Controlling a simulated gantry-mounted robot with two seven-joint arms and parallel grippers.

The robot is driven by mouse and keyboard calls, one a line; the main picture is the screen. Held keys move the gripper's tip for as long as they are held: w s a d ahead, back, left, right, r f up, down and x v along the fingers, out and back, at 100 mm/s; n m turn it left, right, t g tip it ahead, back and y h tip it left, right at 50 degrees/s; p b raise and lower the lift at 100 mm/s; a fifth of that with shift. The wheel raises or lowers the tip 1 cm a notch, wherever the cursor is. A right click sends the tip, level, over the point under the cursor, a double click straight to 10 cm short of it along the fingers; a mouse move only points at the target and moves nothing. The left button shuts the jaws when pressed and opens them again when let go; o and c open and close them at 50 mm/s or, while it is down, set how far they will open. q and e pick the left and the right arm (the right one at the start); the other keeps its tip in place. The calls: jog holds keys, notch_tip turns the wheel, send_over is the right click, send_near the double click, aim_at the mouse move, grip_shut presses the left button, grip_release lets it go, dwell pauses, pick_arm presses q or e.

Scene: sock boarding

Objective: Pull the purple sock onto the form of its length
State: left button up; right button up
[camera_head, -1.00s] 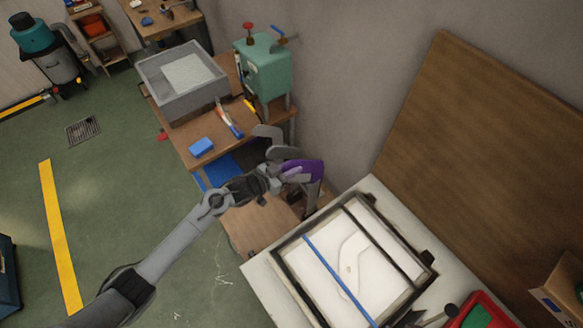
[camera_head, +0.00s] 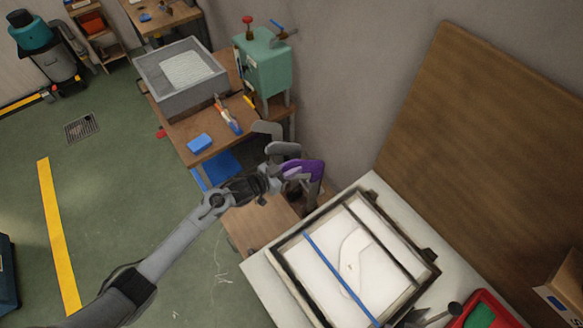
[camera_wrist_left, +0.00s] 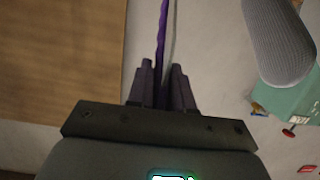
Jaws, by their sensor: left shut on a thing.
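The purple sock (camera_head: 304,171) is at the front one of several grey foot-shaped forms. It covers the upper part of that form, whose grey lower part shows beneath it. My left gripper (camera_head: 274,181) is shut on the sock at its left side. In the left wrist view the sock (camera_wrist_left: 161,40) is a thin purple strip running up from between the fingers of the gripper (camera_wrist_left: 162,80). Two bare grey forms, a middle one (camera_head: 283,149) and a rear one (camera_head: 267,129), stand behind. A bare form (camera_wrist_left: 278,40) also shows at the wrist view's upper right. My right gripper is not in view.
A framed white panel (camera_head: 330,262) with a blue strip lies on the table at the right. A blue block (camera_head: 200,143), a grey tray (camera_head: 150,88) and a green machine (camera_head: 263,65) are on the bench behind. A large brown board (camera_head: 480,130) leans on the wall.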

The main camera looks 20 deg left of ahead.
pick_arm(q)
jog(key=shift+f+b, duration=0.45)
jog(key=shift+f, duration=0.25)
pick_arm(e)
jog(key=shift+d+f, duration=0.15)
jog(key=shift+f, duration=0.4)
pick_arm(q)
jog(key=shift+f+b, duration=1.15)
jog(key=shift+f, duration=0.35)
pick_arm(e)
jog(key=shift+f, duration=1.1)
pick_arm(q)
jog(key=o, duration=0.9)
pick_arm(e)
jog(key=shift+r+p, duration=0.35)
jog(key=shift+p, duration=0.05)
pick_arm(q)
jog(key=v, duration=1.1)
jog(key=shift+d, duration=0.1)
jog(key=shift+w, duration=0.1)
